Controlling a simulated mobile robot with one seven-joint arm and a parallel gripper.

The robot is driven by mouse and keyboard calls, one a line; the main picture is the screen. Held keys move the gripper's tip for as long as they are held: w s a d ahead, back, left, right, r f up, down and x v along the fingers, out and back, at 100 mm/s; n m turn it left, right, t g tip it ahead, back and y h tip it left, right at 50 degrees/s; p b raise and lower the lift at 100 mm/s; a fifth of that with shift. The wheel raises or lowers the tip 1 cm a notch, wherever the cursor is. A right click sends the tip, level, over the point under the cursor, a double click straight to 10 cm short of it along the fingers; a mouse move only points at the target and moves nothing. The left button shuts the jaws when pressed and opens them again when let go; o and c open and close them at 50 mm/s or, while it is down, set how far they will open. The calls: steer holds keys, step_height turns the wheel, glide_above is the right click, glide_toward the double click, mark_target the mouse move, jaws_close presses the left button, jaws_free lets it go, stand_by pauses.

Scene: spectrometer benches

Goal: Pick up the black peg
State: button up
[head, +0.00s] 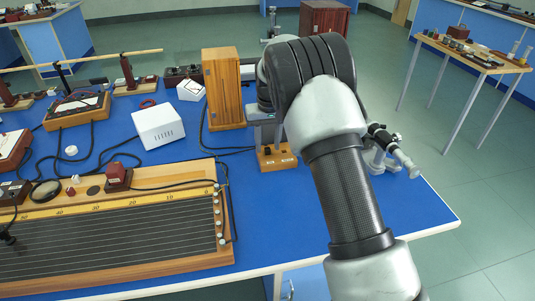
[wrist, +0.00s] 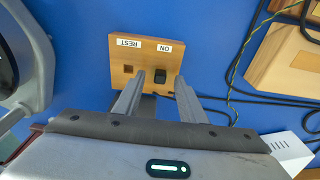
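The black peg (wrist: 160,76) stands in a wooden board (wrist: 115,52), at the spot labelled ON. A square hole (wrist: 127,69) beside the REST label looks empty. My gripper (wrist: 161,78) is open, with its two fingers apart and pointing towards the board. The peg shows between the fingertips in the wrist view; I cannot tell whether they touch it.
A tall wooden box (head: 223,88) stands left of the board, with a white box (head: 158,126) further left. A long wooden slide-wire board (head: 110,240) lies in front. A metal instrument (head: 385,155) stands to the right. Dark cables (wrist: 237,70) run beside the peg board.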

steer(key=shift+w+f, duration=0.1)
steer(key=shift+f, duration=0.5)
jaws_close()
